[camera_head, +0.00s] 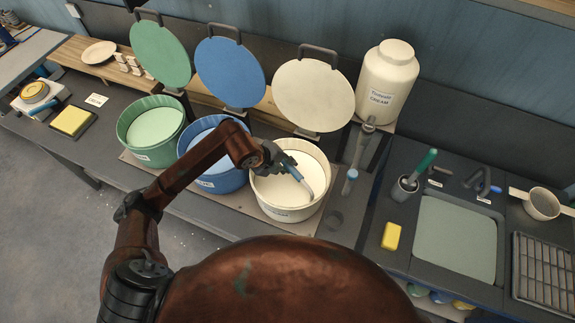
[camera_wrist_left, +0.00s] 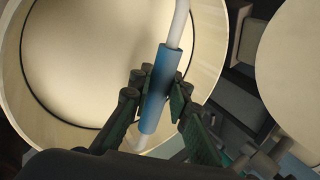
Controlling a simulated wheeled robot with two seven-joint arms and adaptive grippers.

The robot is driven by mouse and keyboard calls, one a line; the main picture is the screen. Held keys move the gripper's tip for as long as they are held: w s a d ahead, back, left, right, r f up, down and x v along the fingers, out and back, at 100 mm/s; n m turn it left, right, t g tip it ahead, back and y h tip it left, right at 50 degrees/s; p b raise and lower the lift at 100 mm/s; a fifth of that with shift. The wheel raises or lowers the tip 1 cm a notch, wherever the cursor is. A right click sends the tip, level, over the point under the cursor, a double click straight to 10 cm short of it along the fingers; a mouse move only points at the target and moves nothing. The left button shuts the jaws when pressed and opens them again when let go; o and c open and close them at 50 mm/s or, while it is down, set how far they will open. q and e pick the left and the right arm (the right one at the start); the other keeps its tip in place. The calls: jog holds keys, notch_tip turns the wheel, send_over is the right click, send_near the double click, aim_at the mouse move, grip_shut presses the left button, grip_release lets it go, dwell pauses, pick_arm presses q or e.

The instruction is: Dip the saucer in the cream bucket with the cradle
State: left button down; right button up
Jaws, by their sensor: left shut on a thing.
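The cream bucket (camera_head: 285,213) stands open at the right end of the row of buckets, with pale cream liquid inside. It fills much of the left wrist view (camera_wrist_left: 20,62). My left gripper (camera_head: 284,166) is over the bucket, shut on the blue handle of a tool, which I take to be the cradle (camera_head: 294,173). The handle also shows between the fingers in the left wrist view (camera_wrist_left: 157,92). A pale rod slants down from it toward the liquid. A pale saucer-like dish (camera_head: 99,52) lies on the wooden board at the back left. I cannot see a saucer on the tool.
A blue bucket (camera_head: 222,184) and a green bucket (camera_head: 147,158) stand to the left. Round lids, including a cream lid (camera_head: 313,95), stand upright behind. A cream jar (camera_head: 388,82) is at the back right. A grey sink-like tray (camera_head: 455,238) and yellow sponge (camera_head: 391,236) lie right.

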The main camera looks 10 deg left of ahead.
pick_arm(q)
jog(key=shift+r+p, duration=2.5)
jog(key=shift+r, duration=1.4)
notch_tip(320, 180, up, 9)
jog(key=p, duration=0.6)
jog(key=shift+r, duration=0.1)
